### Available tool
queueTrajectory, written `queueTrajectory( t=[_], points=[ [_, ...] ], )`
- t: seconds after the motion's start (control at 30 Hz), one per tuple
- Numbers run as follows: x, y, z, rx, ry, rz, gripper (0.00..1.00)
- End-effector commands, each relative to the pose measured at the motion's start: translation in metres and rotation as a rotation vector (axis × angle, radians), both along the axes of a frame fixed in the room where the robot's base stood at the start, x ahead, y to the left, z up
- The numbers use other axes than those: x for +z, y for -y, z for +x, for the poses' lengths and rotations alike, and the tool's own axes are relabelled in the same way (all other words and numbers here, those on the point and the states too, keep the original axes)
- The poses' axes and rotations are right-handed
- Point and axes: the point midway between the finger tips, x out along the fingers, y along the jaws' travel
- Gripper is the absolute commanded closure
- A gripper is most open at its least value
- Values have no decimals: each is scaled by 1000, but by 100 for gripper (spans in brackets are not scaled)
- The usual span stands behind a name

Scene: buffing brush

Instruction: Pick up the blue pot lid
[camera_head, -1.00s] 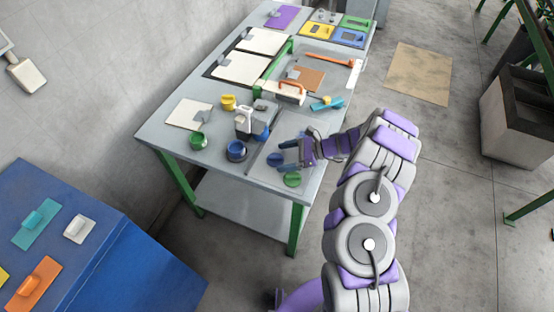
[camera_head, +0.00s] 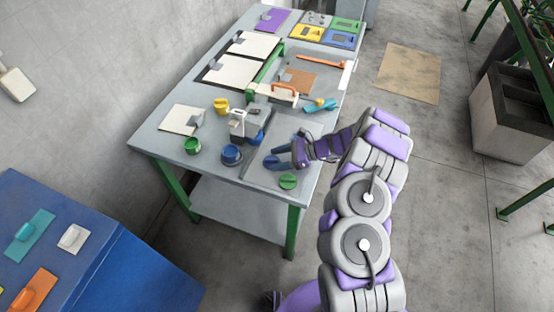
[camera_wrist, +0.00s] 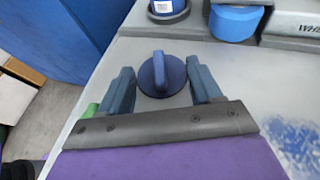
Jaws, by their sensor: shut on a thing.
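The blue pot lid (camera_wrist: 162,78) is a round disc with an upright bar handle, seen between my fingers in the wrist view. In the head view the blue lid (camera_head: 270,162) shows at the fingertips, partly covered by them. My gripper (camera_head: 279,158) reaches in from the right over the table's near end and is shut on the lid, with one blue finger on either side of the disc; it also shows in the wrist view (camera_wrist: 161,82). The lid appears at or very close to the tabletop; any lift cannot be told.
A green lid (camera_head: 288,182) lies close in front of my gripper. A blue pot (camera_head: 231,156), green pot (camera_head: 192,146) and yellow pot (camera_head: 221,106) stand to the left. A grey-and-blue device (camera_head: 246,124) is behind. The table (camera_head: 215,172) edge is near.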

Motion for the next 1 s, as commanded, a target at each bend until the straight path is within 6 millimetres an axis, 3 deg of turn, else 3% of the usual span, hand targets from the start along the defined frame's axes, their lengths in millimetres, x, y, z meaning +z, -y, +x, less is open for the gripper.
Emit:
queueTrajectory(
  t=[0.3,0.8,1.0],
  points=[
    [38,0,0,-1,1,0,64],
    [43,124,11,-3,0,-4,65],
    [46,151,14,-2,2,-4,65]
  ],
)
